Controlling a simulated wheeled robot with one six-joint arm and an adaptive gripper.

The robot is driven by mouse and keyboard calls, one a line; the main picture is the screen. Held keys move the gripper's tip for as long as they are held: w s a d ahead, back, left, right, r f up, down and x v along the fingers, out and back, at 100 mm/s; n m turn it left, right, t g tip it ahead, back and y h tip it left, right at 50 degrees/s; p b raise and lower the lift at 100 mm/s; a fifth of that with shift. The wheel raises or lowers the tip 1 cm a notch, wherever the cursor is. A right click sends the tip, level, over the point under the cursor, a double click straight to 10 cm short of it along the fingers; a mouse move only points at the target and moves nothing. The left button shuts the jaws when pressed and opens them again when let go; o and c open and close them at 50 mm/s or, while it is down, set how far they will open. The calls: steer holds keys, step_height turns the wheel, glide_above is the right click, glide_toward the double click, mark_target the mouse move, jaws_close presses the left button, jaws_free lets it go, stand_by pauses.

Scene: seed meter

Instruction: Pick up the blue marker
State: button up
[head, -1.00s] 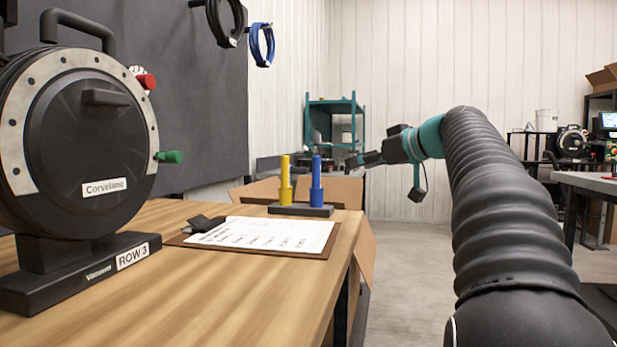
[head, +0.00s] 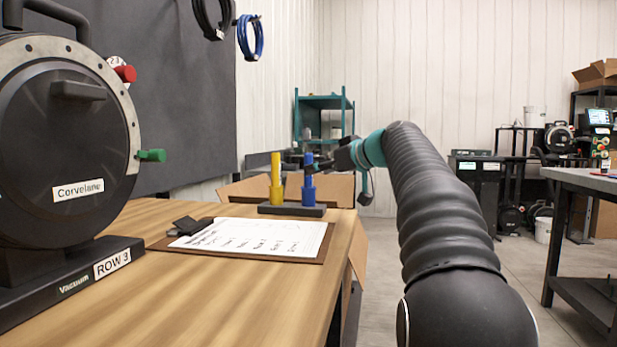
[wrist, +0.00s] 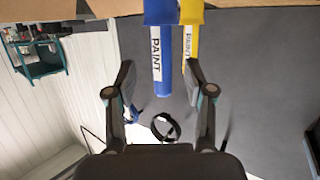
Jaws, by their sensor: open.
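The blue marker (head: 309,190) stands upright in a dark holder (head: 290,211) at the far end of the wooden bench. The yellow marker (head: 276,185) stands upright just left of it. My gripper (head: 313,163) is at the height of the blue marker's upper part, reaching it from the right. In the wrist view the open fingers (wrist: 162,80) lie to either side of the blue marker's narrow end (wrist: 161,70), with gaps showing. The yellow marker (wrist: 190,42) is close by the right finger. How deep the blue marker sits between the fingers is unclear.
A clipboard with a paper (head: 255,238) lies on the wooden bench (head: 200,300) in front of the holder. A large black round seed meter (head: 65,150) stands at the left. Cardboard flaps (head: 335,188) show behind the holder. The floor right of the bench is open.

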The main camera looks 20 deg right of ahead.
mark_target(308, 179)
steer(key=x, duration=0.4)
steer(key=shift+w+a+f, duration=0.2)
steer(key=shift+a+f, duration=0.05)
jaws_close()
